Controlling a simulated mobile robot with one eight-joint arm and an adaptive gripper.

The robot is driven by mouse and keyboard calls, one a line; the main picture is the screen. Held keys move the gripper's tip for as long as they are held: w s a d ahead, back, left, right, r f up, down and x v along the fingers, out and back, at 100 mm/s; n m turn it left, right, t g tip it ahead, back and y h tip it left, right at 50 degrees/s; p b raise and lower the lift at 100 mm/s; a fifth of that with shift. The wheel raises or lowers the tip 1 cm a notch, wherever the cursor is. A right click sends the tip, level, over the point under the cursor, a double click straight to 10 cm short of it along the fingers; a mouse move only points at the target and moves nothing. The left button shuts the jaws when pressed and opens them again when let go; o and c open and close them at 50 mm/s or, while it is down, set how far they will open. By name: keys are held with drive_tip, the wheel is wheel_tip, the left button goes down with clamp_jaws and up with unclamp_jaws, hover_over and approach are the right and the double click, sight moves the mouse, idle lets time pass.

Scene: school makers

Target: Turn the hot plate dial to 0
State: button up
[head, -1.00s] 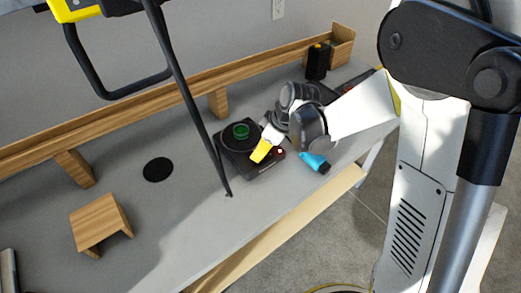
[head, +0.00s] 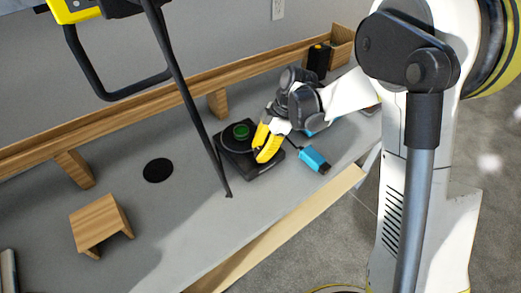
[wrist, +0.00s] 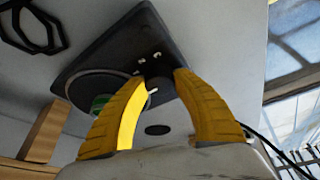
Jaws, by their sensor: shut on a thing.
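The black hot plate (head: 264,168) sits on the grey bench, with a round green-centred item (head: 241,131) on its top. In the wrist view the hot plate (wrist: 112,50) appears tilted, and its dark dial (wrist: 158,69) is between my yellow fingertips. My gripper (wrist: 162,79) is shut on the dial, one finger on each side. In the head view my gripper (head: 268,152) is at the hot plate's right front and hides the dial.
A blue-and-black object (head: 314,158) lies on the bench just right of the hot plate. A black disc (head: 158,169) and a small wooden stand (head: 100,218) are to the left. A thin black post (head: 205,135) rises left of the hot plate. A wooden rail runs along the wall.

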idle(0.5)
drive_tip(key=o, duration=1.2)
drive_tip(key=v, duration=1.1)
drive_tip(key=shift+r, duration=0.45)
drive_tip(key=shift+w+d, duration=0.1)
drive_tip(key=s+d+r+m+t+h, duration=0.2)
drive_tip(key=s+d+r+m+t, duration=0.1)
drive_tip(key=s+m, duration=0.6)
drive_tip(key=s+d+r+m+t+h, duration=0.2)
drive_tip(key=s+d+r+m+t, duration=0.1)
drive_tip(key=s+d+m, duration=0.5)
drive_tip(key=s+m+t, duration=0.1)
drive_tip(key=m, duration=0.2)
drive_tip(key=shift+s+t+h, duration=0.3)
drive_tip(key=shift+s+t, duration=0.05)
drive_tip(key=shift+t, duration=0.05)
